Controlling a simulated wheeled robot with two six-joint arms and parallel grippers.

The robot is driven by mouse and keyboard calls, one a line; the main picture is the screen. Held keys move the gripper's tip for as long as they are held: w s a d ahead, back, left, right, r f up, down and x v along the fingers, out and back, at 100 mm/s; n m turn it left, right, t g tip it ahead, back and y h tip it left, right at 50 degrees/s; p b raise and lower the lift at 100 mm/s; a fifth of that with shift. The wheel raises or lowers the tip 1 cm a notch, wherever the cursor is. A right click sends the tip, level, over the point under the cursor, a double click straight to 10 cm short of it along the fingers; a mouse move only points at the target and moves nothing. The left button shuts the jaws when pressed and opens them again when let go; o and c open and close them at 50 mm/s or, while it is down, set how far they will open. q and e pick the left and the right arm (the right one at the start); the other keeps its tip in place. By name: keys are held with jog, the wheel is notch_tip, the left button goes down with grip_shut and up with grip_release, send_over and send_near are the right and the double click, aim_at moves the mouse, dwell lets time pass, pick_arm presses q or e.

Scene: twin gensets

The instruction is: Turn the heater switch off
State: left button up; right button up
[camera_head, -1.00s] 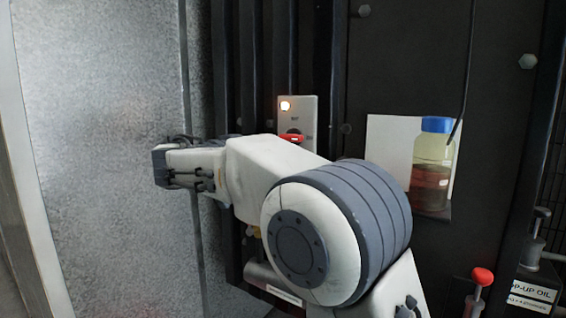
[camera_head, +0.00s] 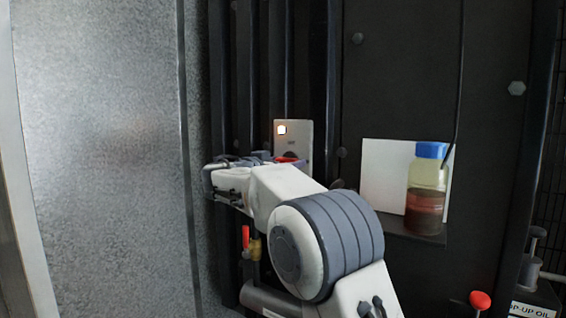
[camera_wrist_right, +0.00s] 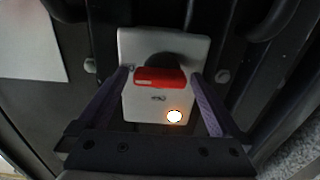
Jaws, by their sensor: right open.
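The heater switch is a grey plate (camera_head: 304,138) on the dark panel, with a lit lamp (camera_head: 281,129) at its top left and a red handle (camera_head: 287,159) below. In the right wrist view, the plate (camera_wrist_right: 132,45), the red handle (camera_wrist_right: 160,77) lying crosswise on a dark round knob, and the glowing lamp (camera_wrist_right: 174,116) show clearly. My right gripper (camera_wrist_right: 158,74) is open, its two fingers on either side of the handle, with no clear grip on it. In the head view my right wrist covers the lower part of the switch. My left gripper is out of view.
A bottle with a blue cap (camera_head: 427,190) and dark liquid stands on a small ledge before a white sheet (camera_head: 385,180). A red-handled valve (camera_head: 246,238) sits below my wrist, and a red knob (camera_head: 480,300) is at lower right. A grey metal wall (camera_head: 95,150) fills the left.

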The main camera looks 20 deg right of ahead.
jog(key=c, duration=1.2)
